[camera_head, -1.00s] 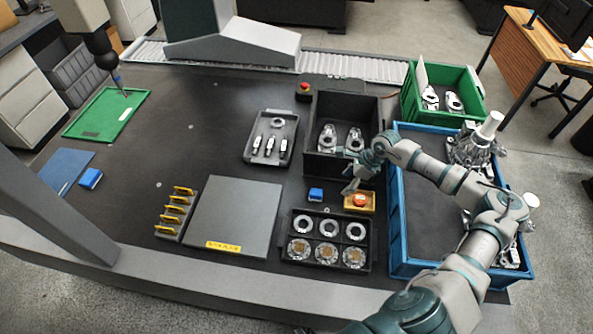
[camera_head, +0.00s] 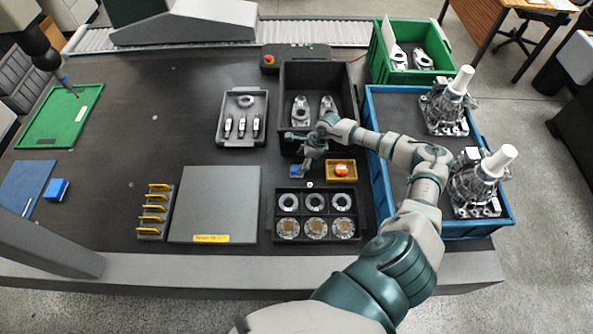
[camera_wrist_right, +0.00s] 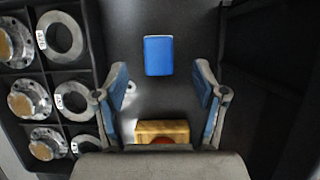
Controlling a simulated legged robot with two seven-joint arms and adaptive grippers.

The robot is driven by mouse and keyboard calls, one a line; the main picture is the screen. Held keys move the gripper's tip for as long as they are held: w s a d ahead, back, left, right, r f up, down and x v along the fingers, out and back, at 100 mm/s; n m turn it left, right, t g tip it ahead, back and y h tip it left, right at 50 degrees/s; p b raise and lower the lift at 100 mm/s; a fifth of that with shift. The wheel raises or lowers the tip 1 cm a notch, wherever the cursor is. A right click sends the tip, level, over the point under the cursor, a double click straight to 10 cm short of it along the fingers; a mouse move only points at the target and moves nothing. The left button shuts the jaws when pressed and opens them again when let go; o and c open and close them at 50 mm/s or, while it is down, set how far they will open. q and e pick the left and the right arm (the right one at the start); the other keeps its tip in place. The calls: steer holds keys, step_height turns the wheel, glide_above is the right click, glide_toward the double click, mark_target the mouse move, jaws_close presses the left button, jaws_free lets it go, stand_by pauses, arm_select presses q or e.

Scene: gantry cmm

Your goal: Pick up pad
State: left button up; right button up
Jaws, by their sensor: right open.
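A small blue pad (camera_head: 294,171) lies on the dark table, left of the yellow box, partly hidden by my right gripper. In the right wrist view the blue pad (camera_wrist_right: 158,56) lies flat, beyond and between the fingertips, with clear space on both sides. My right gripper (camera_head: 307,165) is above the table at the pad; in the wrist view (camera_wrist_right: 161,82) its two blue-padded fingers are apart with nothing between them. A second small blue block (camera_head: 57,189) lies beside a blue mat at the far left. My left gripper is not in view.
A black tray of rings (camera_head: 272,228) lies in front, a dark bin (camera_head: 345,103) behind. A blue crate (camera_head: 378,190) stands right. A grey plate (camera_head: 215,200) lies left.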

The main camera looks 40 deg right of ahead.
mark_target(297, 167)
steer(key=x, duration=0.5)
steer(key=shift+s+f, duration=0.1)
steer(key=shift+f, duration=0.05)
steer(key=c, duration=1.2)
